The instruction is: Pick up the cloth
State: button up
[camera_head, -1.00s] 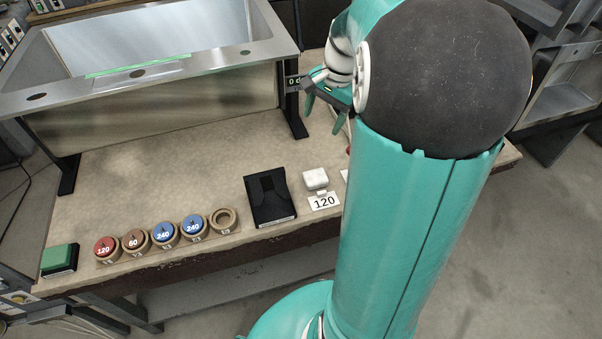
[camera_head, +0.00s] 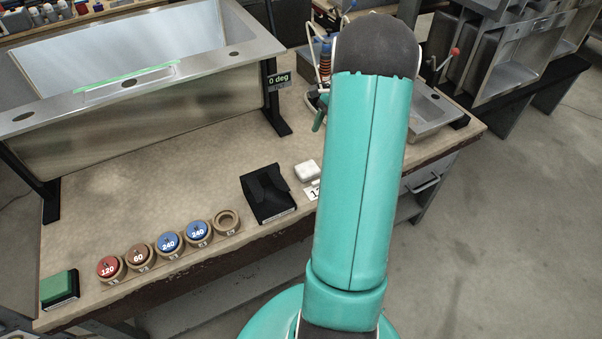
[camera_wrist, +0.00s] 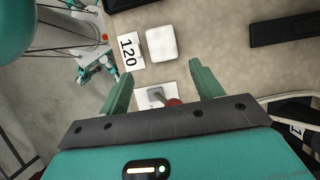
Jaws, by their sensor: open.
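The cloth looks to be a small white folded pad (camera_head: 307,171) lying on the bench to the right of a black stand. It also shows in the wrist view (camera_wrist: 161,44), beside a card marked 120 (camera_wrist: 129,50). My gripper (camera_wrist: 160,78) is open, with its two green fingers apart and nothing held between them. In the wrist view the cloth lies beyond the fingertips, roughly in line with the gap. In the head view, my arm hides most of the gripper; only a green finger shows at its left.
The black stand (camera_head: 268,193) is left of the cloth. A row of round coloured pieces (camera_head: 169,243) and a green block (camera_head: 60,287) line the front edge. A steel sink (camera_head: 150,110) stands behind. A red-knobbed fitting (camera_wrist: 172,101) shows between the fingers.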

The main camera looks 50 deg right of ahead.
send_over(308, 167)
jog(key=s+d, duration=0.1)
jog(key=d, duration=0.2)
jog(key=f, duration=0.7)
jog(key=shift+s+a, duration=0.1)
jog(key=shift+s, duration=0.1)
jog(key=shift+w+x, duration=0.1)
jog(key=shift+x, duration=1.45)
jog(key=shift+w+x, duration=0.15)
jog(key=shift+x, duration=1.4)
jog(key=shift+a+r, duration=0.1)
jog(key=shift+a, duration=0.05)
jog(key=c, duration=0.7)
